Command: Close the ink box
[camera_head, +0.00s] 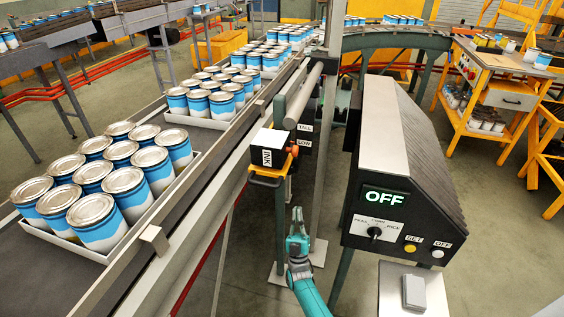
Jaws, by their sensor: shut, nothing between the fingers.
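The ink box (279,160) is a small dark box with a white top face and a white label reading INK. It sits on an orange bracket (262,181) beside the conveyor, near the middle of the picture. A small orange-brown piece shows at its right side. I cannot tell from this view how far its lid stands open.
The conveyor (160,240) at left carries trays of blue-and-white cans (124,208). A grey metal post (326,130) stands just right of the box. A control console (385,205) showing OFF stands at right. An orange workbench (500,85) is farther back.

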